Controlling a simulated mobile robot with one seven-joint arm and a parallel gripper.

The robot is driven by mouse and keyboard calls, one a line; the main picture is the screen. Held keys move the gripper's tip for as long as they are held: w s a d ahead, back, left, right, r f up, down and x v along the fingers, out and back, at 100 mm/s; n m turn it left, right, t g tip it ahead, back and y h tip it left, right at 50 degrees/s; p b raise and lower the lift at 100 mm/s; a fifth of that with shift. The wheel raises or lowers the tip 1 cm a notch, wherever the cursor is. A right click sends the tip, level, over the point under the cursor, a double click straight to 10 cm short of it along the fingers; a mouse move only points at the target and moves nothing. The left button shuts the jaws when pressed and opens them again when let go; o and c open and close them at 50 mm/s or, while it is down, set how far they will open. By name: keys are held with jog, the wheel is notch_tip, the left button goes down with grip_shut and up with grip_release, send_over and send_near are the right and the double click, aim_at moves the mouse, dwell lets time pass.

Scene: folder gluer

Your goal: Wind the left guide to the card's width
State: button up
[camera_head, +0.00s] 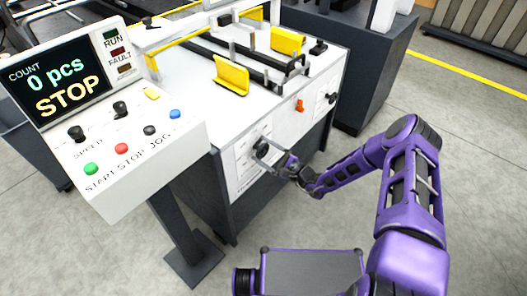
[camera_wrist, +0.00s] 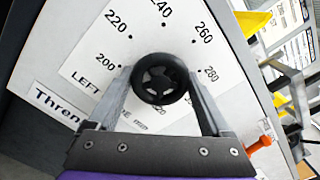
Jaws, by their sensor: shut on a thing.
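A black round handwheel (camera_wrist: 160,79) sits on a white dial plate (camera_wrist: 88,50) marked with numbers from 200 to 280 and the word LEFT. My gripper (camera_wrist: 160,90) is shut on the handwheel, one finger on each side of its rim. In the head view my gripper (camera_head: 283,163) reaches the handwheel (camera_head: 262,147) on the machine's front panel. Yellow guides (camera_head: 232,75) stand on top of the machine, and another yellow guide (camera_head: 287,41) is farther right. No pointer reading on the dial can be made out.
A control console (camera_head: 130,140) at the left reads 0 pcs and STOP. An orange lever (camera_head: 299,105) and a black knob (camera_head: 332,98) sit right of the handwheel on the front panel. The floor in front is clear.

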jog(key=shift+n, duration=2.2)
jog(key=o, duration=1.2)
jog(key=shift+c, duration=0.2)
jog(key=shift+d, duration=0.1)
jog(key=v, duration=1.7)
jog(key=shift+s, duration=0.2)
jog(key=shift+d+f, duration=0.1)
